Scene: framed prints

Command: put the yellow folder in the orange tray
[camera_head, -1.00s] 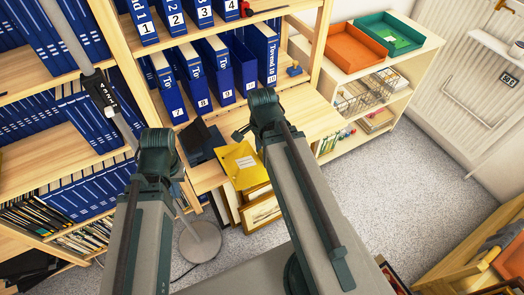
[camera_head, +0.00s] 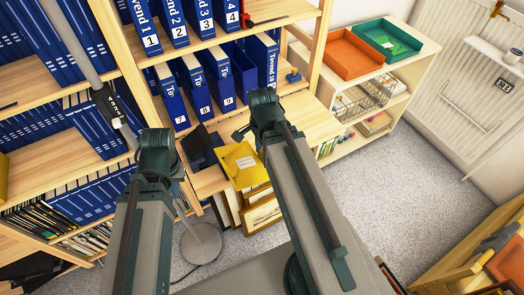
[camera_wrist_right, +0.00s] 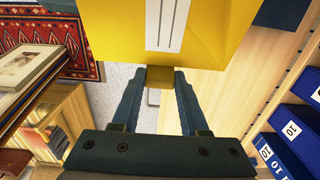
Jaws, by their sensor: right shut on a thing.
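The yellow folder (camera_head: 240,168) hangs in front of the wooden shelf, near the middle of the head view. It also fills the top of the right wrist view (camera_wrist_right: 115,30), with a white label on it. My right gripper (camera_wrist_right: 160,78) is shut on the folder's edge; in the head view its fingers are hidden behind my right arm. The orange tray (camera_head: 350,55) stands on top of the low shelf at the upper right, apart from the folder, and looks empty. My left arm is at the left in the head view; its fingers cannot be made out.
Wire baskets (camera_head: 362,97) sit below. Tall shelves with blue binders (camera_head: 210,85) are ahead. Framed prints (camera_head: 262,213) lean below the folder. The grey carpet (camera_head: 400,180) at the right is clear.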

